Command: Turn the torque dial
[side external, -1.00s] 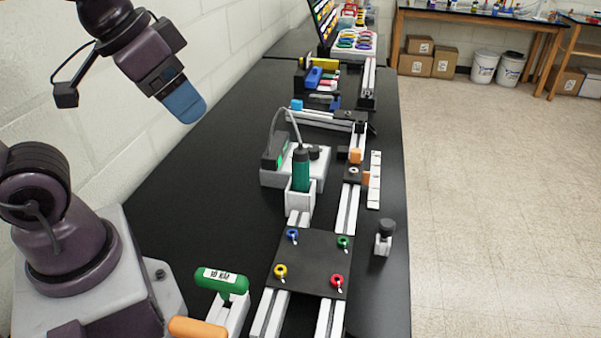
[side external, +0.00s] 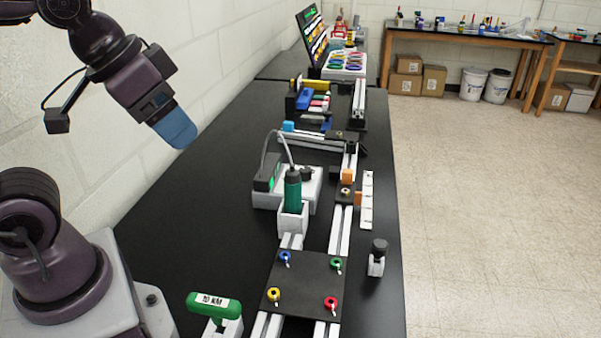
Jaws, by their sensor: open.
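My gripper (side external: 177,130), with blue fingers, hangs in the air at upper left over the black bench, pointing down and right. It is open with nothing seen in it; the gap between its fingers is hard to see from this side. A small black knob (side external: 307,172), which looks like the torque dial, sits on top of a white control box (side external: 312,188) in mid-bench. My gripper is well left of and apart from it. Any marking on the knob is too small to read. A green-and-black driver (side external: 292,188) stands upright in a white holder (side external: 291,219) just in front of the box.
A cable (side external: 275,138) loops above the box from a black unit with a green display (side external: 271,182). A black plate (side external: 302,284) with coloured rings lies nearer. A green-handled tool (side external: 214,305) stands at the front. The bench left of the box is clear.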

